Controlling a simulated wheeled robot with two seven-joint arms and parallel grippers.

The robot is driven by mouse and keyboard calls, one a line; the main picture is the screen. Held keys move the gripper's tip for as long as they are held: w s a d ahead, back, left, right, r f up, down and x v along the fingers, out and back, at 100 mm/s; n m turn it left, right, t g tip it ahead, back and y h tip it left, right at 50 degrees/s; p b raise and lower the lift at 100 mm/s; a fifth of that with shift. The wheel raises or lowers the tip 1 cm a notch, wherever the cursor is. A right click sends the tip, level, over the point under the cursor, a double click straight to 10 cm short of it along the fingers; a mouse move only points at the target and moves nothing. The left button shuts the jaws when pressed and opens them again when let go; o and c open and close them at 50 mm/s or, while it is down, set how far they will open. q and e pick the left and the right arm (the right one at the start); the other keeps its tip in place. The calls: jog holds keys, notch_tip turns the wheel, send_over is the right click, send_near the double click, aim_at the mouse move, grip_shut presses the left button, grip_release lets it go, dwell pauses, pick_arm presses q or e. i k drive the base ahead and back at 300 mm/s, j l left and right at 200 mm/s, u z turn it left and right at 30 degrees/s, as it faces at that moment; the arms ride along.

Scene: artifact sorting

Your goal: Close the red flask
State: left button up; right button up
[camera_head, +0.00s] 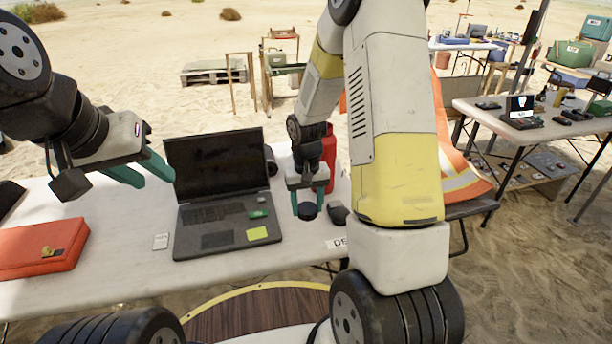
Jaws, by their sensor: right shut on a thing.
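The red flask (330,163) stands on the white table, right of the laptop. My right arm and gripper partly hide it, and I cannot see its opening. My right gripper (308,202) points down just in front and left of the flask, with its green fingers shut on a round black cap (308,211). The cap appears apart from the flask's top. My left gripper (156,182) hangs above the left part of the table, left of the laptop, with its green fingers apart and nothing between them.
An open laptop (217,160) with a yellow note stands mid-table. A red case (40,248) lies at the left. A dark mouse-like object (338,213) and a white label (337,244) are near the right edge. An orange vest (458,170) hangs over a chair.

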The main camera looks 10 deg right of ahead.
aim_at(330, 143)
jog(key=l+u, duration=0.15)
jog(key=l, duration=0.3)
jog(key=k+l+u, duration=0.1)
jog(key=l, duration=0.3)
jog(key=k+l+u, duration=0.15)
jog(key=l, duration=0.3)
jog(key=l+u, duration=0.15)
jog(key=l, duration=0.25)
jog(key=k+l+u, duration=0.1)
jog(key=l, duration=0.3)
jog(key=k+l, duration=0.05)
